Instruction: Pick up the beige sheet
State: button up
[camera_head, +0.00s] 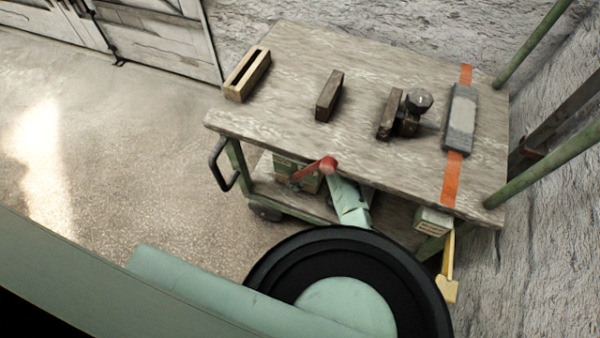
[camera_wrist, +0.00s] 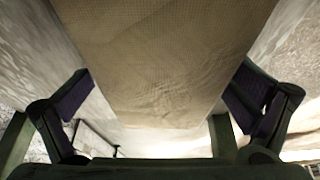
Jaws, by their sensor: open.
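In the wrist view a broad beige sheet-like surface (camera_wrist: 165,60) with a fine weave-like texture fills the upper middle, very close to the camera. It lies between the two fingers of my gripper (camera_wrist: 160,98), which stand apart with dark purple pads. I cannot make out a beige sheet for certain in the head view. My gripper cannot be made out there either.
A wheeled cart (camera_head: 290,55) carries a slotted yellowish box (camera_head: 247,75), a brown block (camera_head: 329,96), a dark tool (camera_head: 388,114) and a grey block (camera_head: 461,118) on an orange strip (camera_head: 452,178). Green posts and a rough wall stand at right. Floor at left is clear.

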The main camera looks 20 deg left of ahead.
jog(key=c, duration=1.3)
jog(key=shift+r, duration=0.1)
